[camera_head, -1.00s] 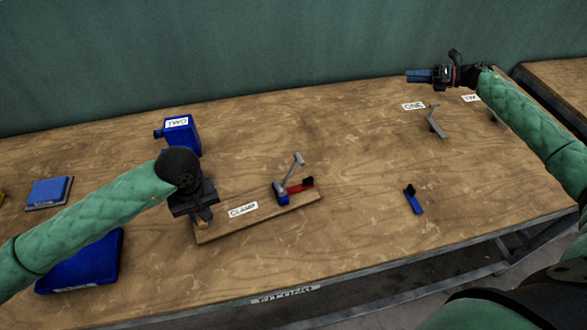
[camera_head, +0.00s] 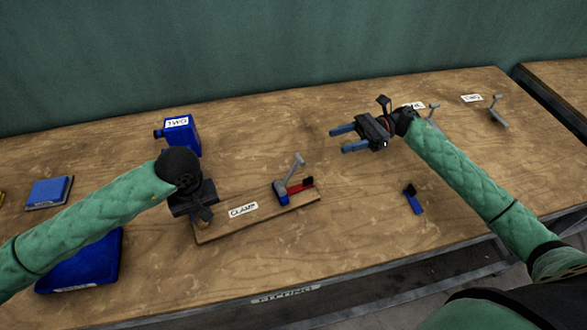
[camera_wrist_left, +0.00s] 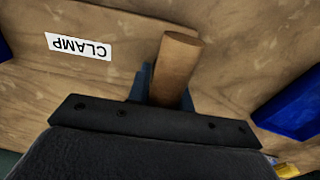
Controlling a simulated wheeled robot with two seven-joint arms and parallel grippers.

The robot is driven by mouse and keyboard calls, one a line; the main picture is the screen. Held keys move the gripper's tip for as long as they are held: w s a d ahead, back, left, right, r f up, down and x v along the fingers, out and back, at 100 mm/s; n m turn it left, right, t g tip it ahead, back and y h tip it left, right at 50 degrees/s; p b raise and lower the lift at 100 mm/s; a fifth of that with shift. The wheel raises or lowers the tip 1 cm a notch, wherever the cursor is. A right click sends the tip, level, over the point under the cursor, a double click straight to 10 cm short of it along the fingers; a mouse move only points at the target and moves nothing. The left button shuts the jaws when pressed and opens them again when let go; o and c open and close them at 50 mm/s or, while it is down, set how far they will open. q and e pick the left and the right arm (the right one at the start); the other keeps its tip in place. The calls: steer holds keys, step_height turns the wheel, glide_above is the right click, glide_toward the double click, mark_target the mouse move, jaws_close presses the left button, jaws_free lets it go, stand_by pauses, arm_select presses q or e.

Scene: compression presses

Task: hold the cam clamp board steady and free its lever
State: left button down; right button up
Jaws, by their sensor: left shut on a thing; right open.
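The cam clamp board (camera_head: 262,217) is a flat wooden strip with a CLAMP label, lying on the workbench. Its grey lever (camera_head: 294,171) stands up at a slant from a blue and red clamp (camera_head: 295,192) near the board's right end. My left gripper (camera_head: 203,216) is at the board's left end, shut on a round wooden peg (camera_wrist_left: 175,65) there. The peg's lower part is hidden by the gripper in the left wrist view. My right gripper (camera_head: 342,139) is open and empty, above the bench to the right of the lever and apart from it.
A blue container (camera_head: 181,138) stands behind the left arm, and a blue tray (camera_head: 95,263) lies under it. A small blue and black piece (camera_head: 413,199) lies right of the board. Grey levers stand at the back right (camera_head: 496,112). The bench between the board and right gripper is clear.

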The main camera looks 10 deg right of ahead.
mark_target(300, 158)
steer(key=shift+n+g, duration=0.4)
steer(key=shift+n, duration=0.3)
steer(key=shift+s+a+r, duration=0.1)
steer(key=shift+s+a, duration=0.65)
steer(key=shift+a, duration=1.55)
steer(key=shift+s+a+r, duration=0.1)
steer(key=shift+s+a, duration=0.6)
steer(key=shift+a, duration=1.55)
steer(key=shift+s+a, duration=0.75)
steer(key=shift+a, duration=1.55)
steer(key=c, duration=1.1)
